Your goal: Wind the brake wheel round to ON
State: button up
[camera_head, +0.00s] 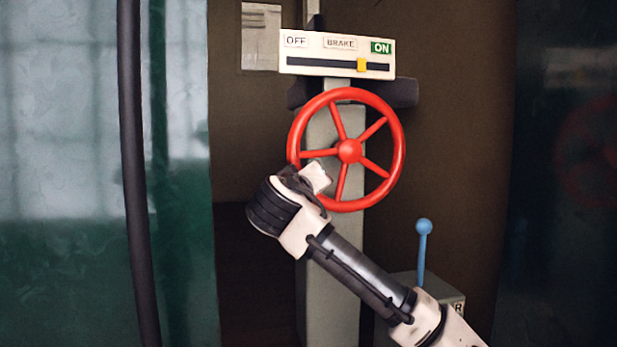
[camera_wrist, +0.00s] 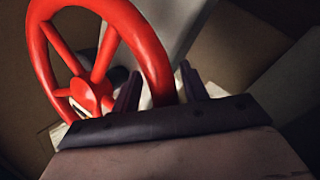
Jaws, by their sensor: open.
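The red brake wheel (camera_head: 349,150) has several spokes and stands upright on a grey post. Above it, a white brake sign (camera_head: 337,53) reads OFF at left and ON at right, in green. Its yellow marker (camera_head: 362,65) sits right of the slot's middle, a little left of below the ON label. My gripper (camera_head: 316,177) is at the wheel's lower left rim. In the wrist view, the wheel (camera_wrist: 148,40) has its rim passing between the two dark fingers of my gripper (camera_wrist: 161,78), which are apart. Whether either finger touches the rim cannot be told.
A blue-knobbed lever (camera_head: 423,250) rises from a grey box at lower right, beside my arm. A dark vertical pole (camera_head: 133,180) stands at left before green-framed glass. The brown wall right of the wheel is bare.

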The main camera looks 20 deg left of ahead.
jog(key=shift+w, duration=0.15)
grip_shut()
jog(key=shift+a, duration=0.1)
dwell(0.3)
